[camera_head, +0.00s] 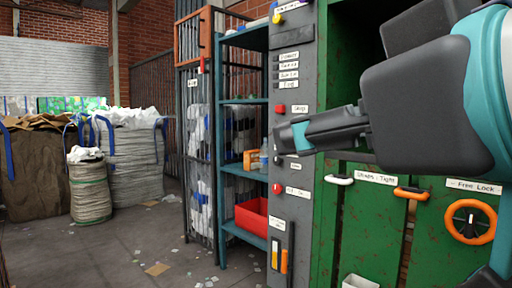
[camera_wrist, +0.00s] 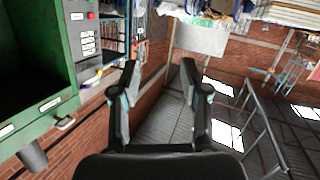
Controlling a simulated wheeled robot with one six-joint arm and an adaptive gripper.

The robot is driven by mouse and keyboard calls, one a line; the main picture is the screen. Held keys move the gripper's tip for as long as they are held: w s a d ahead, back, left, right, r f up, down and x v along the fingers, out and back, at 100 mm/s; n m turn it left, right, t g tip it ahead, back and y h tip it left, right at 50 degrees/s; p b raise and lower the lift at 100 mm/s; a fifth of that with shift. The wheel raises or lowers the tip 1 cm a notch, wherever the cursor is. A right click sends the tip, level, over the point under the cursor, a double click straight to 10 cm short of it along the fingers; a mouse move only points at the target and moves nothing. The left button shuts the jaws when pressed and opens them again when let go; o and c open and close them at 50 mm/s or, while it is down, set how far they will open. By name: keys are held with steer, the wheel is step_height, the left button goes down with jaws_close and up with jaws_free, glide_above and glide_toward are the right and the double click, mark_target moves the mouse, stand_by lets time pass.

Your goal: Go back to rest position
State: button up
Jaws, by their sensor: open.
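My gripper (camera_wrist: 159,82) shows in the wrist view with its two dark fingers apart and nothing between them. In the head view my gripper (camera_head: 285,140) is seen from the side, in front of the grey control panel (camera_head: 295,215) of the green machine (camera_head: 370,230). The arm reaches in from the right edge and hides part of the machine's dark opening. I cannot tell whether a fingertip touches the panel.
A blue shelf (camera_head: 245,170) with a red bin (camera_head: 252,218) stands left of the panel. An orange wheel (camera_head: 470,222) and handles stick out from the machine. Filled sacks (camera_head: 135,160) stand at the left. The floor (camera_head: 140,245) between is mostly clear, with scraps.

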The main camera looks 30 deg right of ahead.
steer(key=w+a+f+g+y, duration=0.15)
steer(key=w+f+g, duration=0.4)
steer(key=f, duration=0.95)
steer(key=w+a+f+g, duration=0.2)
steer(key=w+f, duration=0.6)
steer(key=f, duration=0.8)
step_height(320, 180, down, 12)
steer(key=s+m+g, duration=0.1)
steer(key=g, duration=0.1)
steer(key=shift+s+d+r+g, duration=0.15)
steer(key=shift+s+d+g, duration=0.05)
steer(key=shift+d+g, duration=0.2)
